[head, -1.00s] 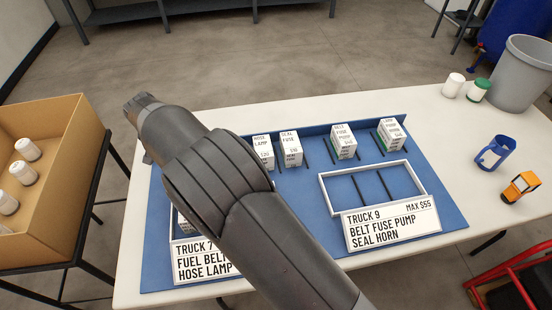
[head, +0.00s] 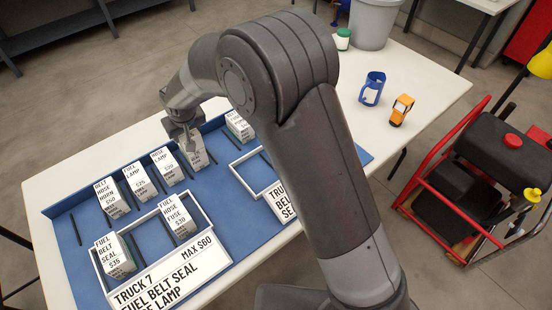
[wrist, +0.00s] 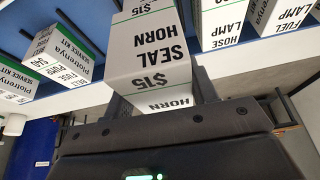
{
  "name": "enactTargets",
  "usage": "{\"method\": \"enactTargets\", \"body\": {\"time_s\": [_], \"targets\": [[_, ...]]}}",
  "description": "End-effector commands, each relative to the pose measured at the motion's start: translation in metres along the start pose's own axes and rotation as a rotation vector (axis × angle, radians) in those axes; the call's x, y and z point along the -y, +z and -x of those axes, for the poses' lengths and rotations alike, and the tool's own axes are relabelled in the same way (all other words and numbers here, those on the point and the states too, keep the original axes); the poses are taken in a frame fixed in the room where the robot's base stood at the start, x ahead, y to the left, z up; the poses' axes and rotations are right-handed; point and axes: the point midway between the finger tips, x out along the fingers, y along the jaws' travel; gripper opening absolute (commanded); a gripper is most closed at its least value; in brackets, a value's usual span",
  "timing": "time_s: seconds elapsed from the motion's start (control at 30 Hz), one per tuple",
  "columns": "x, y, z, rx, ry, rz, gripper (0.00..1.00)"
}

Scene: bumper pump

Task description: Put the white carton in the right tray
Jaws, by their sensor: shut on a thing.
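In the wrist view this carton (wrist: 150,55) reads SEAL HORN $15, upside down, between the fingers. I cannot tell whether it is lifted off the mat. The right tray (head: 241,183), a white frame behind the TRUCK 9 sign (head: 281,203), lies right of and nearer than the gripper. My arm hides its right part; the part in view looks empty. The left tray (head: 103,283) holds the FUEL BELT SEAL and FUEL HOSE FUSE cartons.
Other cartons stand along the row: BELT HOSE HORN (head: 110,198), FUEL LAMP (head: 138,182) and HOSE LAMP (head: 168,167). Another carton (head: 238,126) stands right of my gripper. Dark divider bars lie between them.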

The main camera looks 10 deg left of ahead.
Motion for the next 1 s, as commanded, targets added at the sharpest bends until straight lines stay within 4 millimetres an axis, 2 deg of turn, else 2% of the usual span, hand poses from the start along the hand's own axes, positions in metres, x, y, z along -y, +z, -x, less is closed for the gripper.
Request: {"method": "enactTargets", "body": {"time_s": [0.03,0.1,0.4,0.7,1.0], "targets": [[-0.019,0.005,0.005,-0.001,0.002,-0.007,0.21],[-0.038,0.013,0.011,-0.001,0.001,-0.005,0.21],[-0.109,0.054,0.035,-0.001,-0.003,0.004,0.21],[-0.16,0.098,0.058,0.0,-0.007,0.016,0.21],[-0.197,0.143,0.078,-0.001,-0.01,0.025,0.21]]}}
